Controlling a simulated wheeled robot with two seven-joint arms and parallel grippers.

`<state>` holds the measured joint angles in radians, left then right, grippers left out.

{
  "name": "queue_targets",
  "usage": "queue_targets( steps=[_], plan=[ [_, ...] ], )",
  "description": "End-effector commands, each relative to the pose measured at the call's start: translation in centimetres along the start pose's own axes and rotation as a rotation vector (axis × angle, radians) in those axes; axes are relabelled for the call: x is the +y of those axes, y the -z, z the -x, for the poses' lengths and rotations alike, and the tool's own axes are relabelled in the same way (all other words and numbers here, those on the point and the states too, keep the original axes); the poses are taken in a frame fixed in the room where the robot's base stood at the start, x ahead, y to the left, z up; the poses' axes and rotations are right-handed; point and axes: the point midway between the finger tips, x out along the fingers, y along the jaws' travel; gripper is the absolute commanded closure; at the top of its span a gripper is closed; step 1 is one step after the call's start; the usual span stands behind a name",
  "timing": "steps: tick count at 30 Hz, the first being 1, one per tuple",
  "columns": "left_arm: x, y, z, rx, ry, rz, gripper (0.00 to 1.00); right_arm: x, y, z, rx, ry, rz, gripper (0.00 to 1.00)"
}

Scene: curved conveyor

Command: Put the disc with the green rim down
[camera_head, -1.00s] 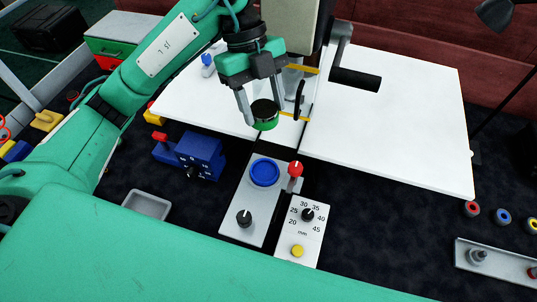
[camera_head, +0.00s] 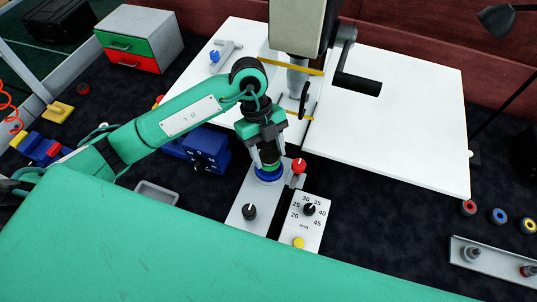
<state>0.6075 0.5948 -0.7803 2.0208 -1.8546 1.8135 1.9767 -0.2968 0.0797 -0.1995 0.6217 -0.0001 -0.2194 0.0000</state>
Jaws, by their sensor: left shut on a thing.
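My left gripper (camera_head: 268,162) points down over the grey panel and is shut on the disc with the green rim (camera_head: 269,157). The disc shows dark between the fingers and is partly hidden by them. Directly below it is the round blue seat (camera_head: 269,177) on the grey panel (camera_head: 241,207); its upper part is hidden by the gripper. I cannot tell whether the disc touches the seat. My right gripper is not in view.
A dial plate (camera_head: 308,228) lies to the right, a blue box (camera_head: 205,150) to the left. The white table (camera_head: 400,130) is behind.

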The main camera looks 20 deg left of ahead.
Motion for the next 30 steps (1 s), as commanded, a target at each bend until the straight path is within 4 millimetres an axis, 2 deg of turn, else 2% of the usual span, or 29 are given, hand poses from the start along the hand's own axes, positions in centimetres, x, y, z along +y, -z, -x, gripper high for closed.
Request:
queue_targets(
  steps=[6, 15, 16, 19, 30],
  plan=[
    [0.1, -1.1, -2.7, 0.001, -0.002, 0.001, 0.74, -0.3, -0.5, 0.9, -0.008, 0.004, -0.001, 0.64],
    [0.0, -1.2, -3.0, 0.001, -0.001, -0.001, 0.74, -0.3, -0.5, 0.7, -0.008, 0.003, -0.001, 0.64],
    [0.0, -1.2, -3.0, 0.0, -0.001, 0.0, 0.45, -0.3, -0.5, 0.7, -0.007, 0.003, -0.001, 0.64],
    [0.0, -1.2, -2.9, 0.0, -0.001, 0.0, 0.27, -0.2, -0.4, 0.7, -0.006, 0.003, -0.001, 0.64],
    [0.0, -1.2, -2.5, -0.001, 0.0, 0.0, 0.27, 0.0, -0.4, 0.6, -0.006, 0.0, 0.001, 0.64]
  ],
)
